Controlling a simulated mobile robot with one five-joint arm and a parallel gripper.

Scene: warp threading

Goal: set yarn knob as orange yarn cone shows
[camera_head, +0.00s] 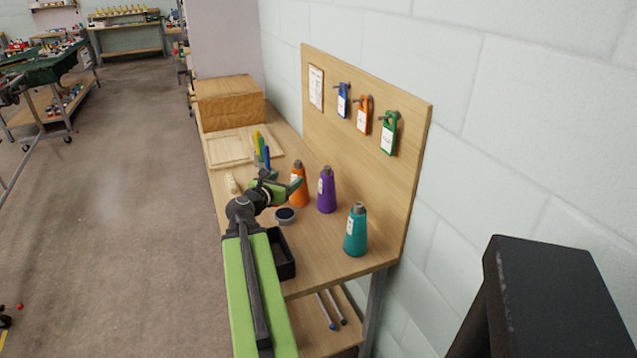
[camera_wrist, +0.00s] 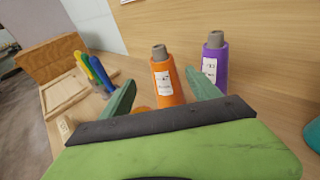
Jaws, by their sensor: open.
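The orange yarn cone (camera_head: 299,186) stands upright on the wooden workbench (camera_head: 320,262), with a white label whose print is too small to read. In the wrist view the orange cone (camera_wrist: 167,80) is upright beyond my gripper (camera_wrist: 155,95), between the lines of its two fingers and apart from them. My gripper (camera_head: 285,188) is open and empty, left of the orange cone in the head view. A round dark-topped knob (camera_head: 285,215) sits on the bench in front of the cones; its setting cannot be read. Part of something orange (camera_wrist: 138,110) shows low between the fingers.
A purple cone (camera_head: 327,190) and a teal cone (camera_head: 355,230) stand to the right. A black tray (camera_head: 281,254) lies near the front edge. Colored tools (camera_head: 262,149), a wooden frame (camera_head: 232,150) and a box (camera_head: 229,103) are farther back. Tags (camera_head: 388,133) hang on the backboard.

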